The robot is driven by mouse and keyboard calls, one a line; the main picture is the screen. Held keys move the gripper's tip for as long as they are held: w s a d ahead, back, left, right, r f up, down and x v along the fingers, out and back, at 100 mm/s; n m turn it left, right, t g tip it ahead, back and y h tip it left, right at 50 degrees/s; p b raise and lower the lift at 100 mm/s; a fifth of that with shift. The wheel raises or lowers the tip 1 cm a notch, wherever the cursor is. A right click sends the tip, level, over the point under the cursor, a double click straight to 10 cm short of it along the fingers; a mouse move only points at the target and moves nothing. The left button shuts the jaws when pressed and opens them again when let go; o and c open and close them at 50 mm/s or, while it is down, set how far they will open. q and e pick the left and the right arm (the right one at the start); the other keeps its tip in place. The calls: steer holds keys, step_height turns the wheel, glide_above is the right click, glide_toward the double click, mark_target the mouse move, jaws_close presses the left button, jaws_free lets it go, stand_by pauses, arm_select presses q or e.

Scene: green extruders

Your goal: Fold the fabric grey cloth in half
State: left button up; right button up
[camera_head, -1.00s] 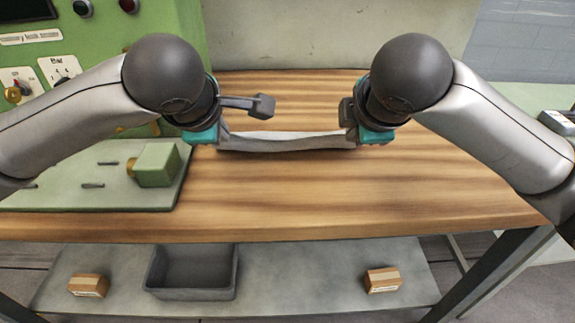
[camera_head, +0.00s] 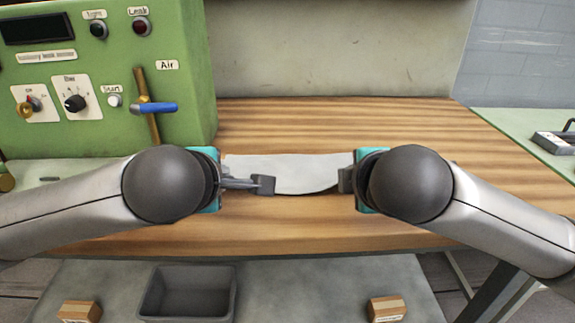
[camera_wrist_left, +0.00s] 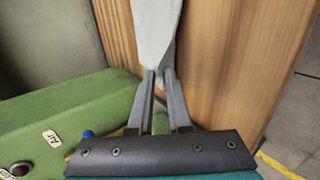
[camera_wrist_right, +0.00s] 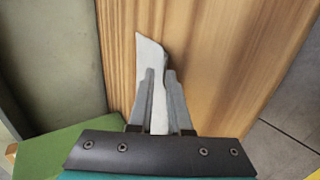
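The grey cloth (camera_head: 292,172) spans between my two grippers over the wooden table, its broad face showing and its lower edge sagging. My left gripper (camera_head: 262,184) is at the cloth's left end; in the left wrist view, its fingers (camera_wrist_left: 159,76) pinch a narrowed part of the cloth (camera_wrist_left: 155,30). My right gripper (camera_head: 347,179) is at the right end; in the right wrist view the cloth (camera_wrist_right: 150,55) runs between its nearly closed fingers (camera_wrist_right: 160,76). I cannot tell whether the cloth's lower edge touches the table.
The wooden table (camera_head: 400,130) is clear behind and right of the cloth. A green console (camera_head: 110,125) with knobs and a blue-handled valve (camera_head: 152,107) stands at the left. Below the front edge, a shelf holds a grey bin (camera_head: 188,292) and small boxes (camera_head: 386,308).

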arm_select(q)
steer(key=o, duration=0.6)
steer(key=shift+c, duration=0.2)
arm_select(e)
steer(key=o, duration=0.6)
steer(key=shift+c, duration=0.2)
arm_select(q)
steer(key=s+r, duration=0.6)
steer(key=r, duration=0.3)
arm_select(e)
steer(key=s+r, duration=0.6)
steer(key=r, duration=0.3)
